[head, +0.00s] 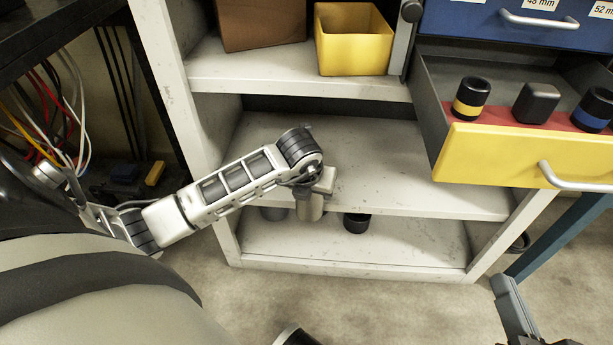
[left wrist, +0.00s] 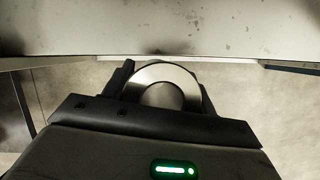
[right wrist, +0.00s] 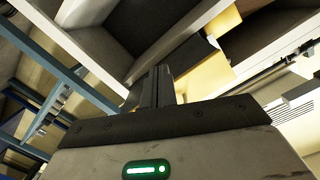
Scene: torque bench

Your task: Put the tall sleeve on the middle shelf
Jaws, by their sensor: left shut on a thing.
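My left gripper (head: 318,190) is shut on a metallic grey sleeve (head: 310,208), which hangs upright below it. In the head view the sleeve overlaps the front edge of the middle shelf (head: 400,170). In the left wrist view the round top of the sleeve (left wrist: 160,88) shows as a shiny ring between the fingers, just short of a pale shelf edge (left wrist: 160,40). The middle shelf looks bare apart from my arm over its left part. My right gripper (head: 510,300) is low at the right; its fingers (right wrist: 157,88) look closed together and empty.
A yellow bin (head: 352,40) and a brown box (head: 260,25) stand on the upper shelf. An open yellow-fronted drawer (head: 500,155) with several dark pieces juts out at the right.

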